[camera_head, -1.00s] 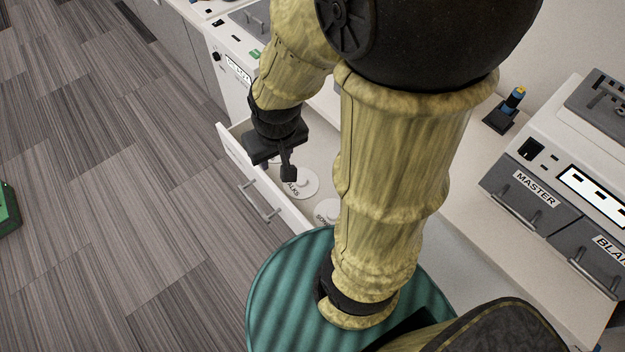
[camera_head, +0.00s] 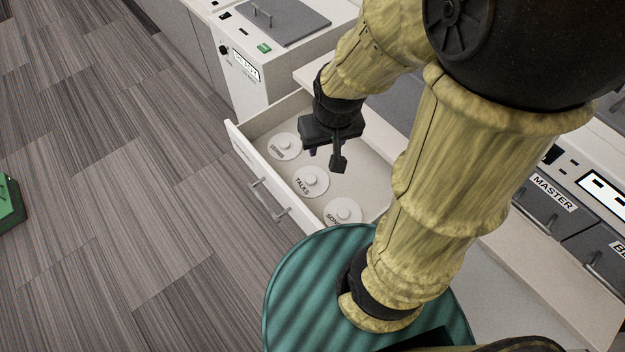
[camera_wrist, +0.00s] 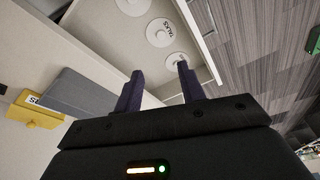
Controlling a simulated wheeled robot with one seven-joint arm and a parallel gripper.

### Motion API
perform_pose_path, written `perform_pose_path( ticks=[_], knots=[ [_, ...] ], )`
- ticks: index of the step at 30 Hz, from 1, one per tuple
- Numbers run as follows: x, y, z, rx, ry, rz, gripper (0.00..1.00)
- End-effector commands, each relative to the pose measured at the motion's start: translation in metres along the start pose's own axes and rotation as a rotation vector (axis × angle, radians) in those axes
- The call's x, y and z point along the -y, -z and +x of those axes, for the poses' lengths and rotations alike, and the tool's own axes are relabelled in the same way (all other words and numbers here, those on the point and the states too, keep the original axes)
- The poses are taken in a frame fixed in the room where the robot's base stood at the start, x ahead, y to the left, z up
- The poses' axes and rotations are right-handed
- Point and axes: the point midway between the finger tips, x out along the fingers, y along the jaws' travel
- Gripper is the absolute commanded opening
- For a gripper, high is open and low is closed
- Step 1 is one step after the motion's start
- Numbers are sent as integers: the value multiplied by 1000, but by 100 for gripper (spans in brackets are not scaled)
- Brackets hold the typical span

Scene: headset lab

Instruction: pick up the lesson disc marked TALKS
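The TALKS disc (camera_head: 308,183) is a white disc with a raised knob. It lies in the open white drawer (camera_head: 242,150), between two similar discs. My gripper (camera_head: 338,160) is above the drawer, to the upper right of the TALKS disc and apart from it. In the wrist view the TALKS disc (camera_wrist: 159,40) lies beyond the fingers, and my gripper (camera_wrist: 160,88) shows two dark fingers spread apart with nothing between them.
The SONGS-like disc (camera_head: 342,212), its label partly cut off, lies nearer. Another disc (camera_head: 284,147) lies farther back, its label too small to read. The MASTER machine (camera_head: 550,195) stands on the counter at right. A green box (camera_head: 8,203) is on the floor at left.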

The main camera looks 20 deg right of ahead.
Motion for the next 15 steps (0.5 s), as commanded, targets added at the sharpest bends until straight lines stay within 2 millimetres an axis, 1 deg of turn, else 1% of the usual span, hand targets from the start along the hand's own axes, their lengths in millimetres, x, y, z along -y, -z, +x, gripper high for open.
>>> perform_pose_path(
  ticks=[1,2,3,5,8,11,15],
  knots=[
    [0,0,1,0,0,2,50],
    [0,1,2,2,0,7,56],
    [0,2,5,5,-1,17,58],
    [0,4,12,13,-2,47,58],
    [1,13,33,39,-8,137,58],
    [1,25,63,76,-19,281,58],
    [2,45,113,134,-45,524,58]
  ],
)
